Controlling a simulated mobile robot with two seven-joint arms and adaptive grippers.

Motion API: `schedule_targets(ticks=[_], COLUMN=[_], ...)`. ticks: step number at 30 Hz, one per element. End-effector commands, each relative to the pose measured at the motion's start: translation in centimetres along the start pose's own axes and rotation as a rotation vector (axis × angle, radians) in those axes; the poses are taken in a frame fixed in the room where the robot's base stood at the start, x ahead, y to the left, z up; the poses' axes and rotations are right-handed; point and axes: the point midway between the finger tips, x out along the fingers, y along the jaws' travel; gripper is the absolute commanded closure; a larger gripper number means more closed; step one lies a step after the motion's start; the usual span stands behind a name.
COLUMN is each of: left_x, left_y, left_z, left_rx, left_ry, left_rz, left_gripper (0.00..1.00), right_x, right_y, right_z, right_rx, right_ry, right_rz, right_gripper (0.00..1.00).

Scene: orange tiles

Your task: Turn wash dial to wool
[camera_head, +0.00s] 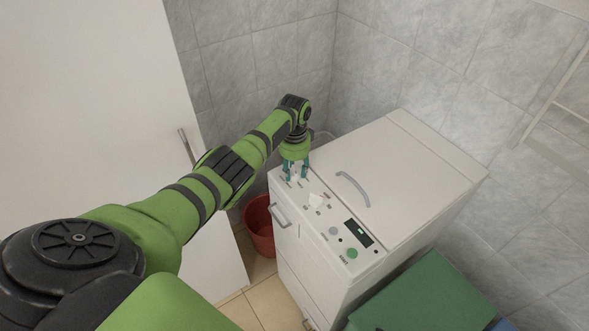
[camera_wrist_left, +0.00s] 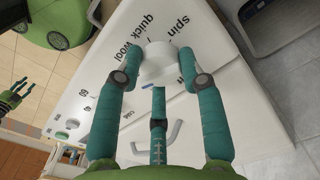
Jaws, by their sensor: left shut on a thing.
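The washing machine (camera_head: 425,150) stands in the tiled corner, its control panel along the top front edge. My left gripper (camera_head: 296,174) reaches down to the panel's far left end. In the left wrist view its teal fingers (camera_wrist_left: 158,78) are shut on a round white dial (camera_wrist_left: 158,55). The words "quick", "wool" and "spin" are printed around this dial. In the head view the fingers mostly hide it. My right gripper (camera_wrist_left: 18,92) seems to show small at the left edge of the wrist view; its opening is unclear.
A second white knob (camera_head: 317,200) sits to the right on the panel, then a display (camera_head: 358,233) and a green button (camera_head: 352,253). A grey lid handle (camera_head: 352,188) rises behind. A red bucket (camera_head: 259,226) stands left of the machine. A green box (camera_head: 425,295) is at right.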

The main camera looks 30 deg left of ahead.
Motion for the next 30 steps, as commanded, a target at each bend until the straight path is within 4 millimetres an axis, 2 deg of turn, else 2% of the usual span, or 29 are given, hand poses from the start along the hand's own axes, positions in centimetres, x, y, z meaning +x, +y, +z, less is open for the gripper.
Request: schedule_targets(ticks=[15, 21, 30], left_x=[0.4, 0.3, 0.3], left_y=[0.2, 0.2, 0.2], left_z=[0.2, 0.2, 0.2], left_rx=[0.471, 0.603, 0.711], left_ry=[-0.006, -0.005, -0.005], left_rz=[0.006, 0.007, 0.007], left_gripper=[0.93, 0.93, 0.93], right_x=[0.8, 1.0, 1.2], right_y=[0.0, 0.0, -0.1], right_z=[0.1, 0.1, 0.1], right_rx=[0.001, 0.001, 0.001], right_ry=[0.000, 0.000, 0.000], right_rz=[0.000, 0.000, 0.000], right_gripper=[0.60, 0.60, 0.60])
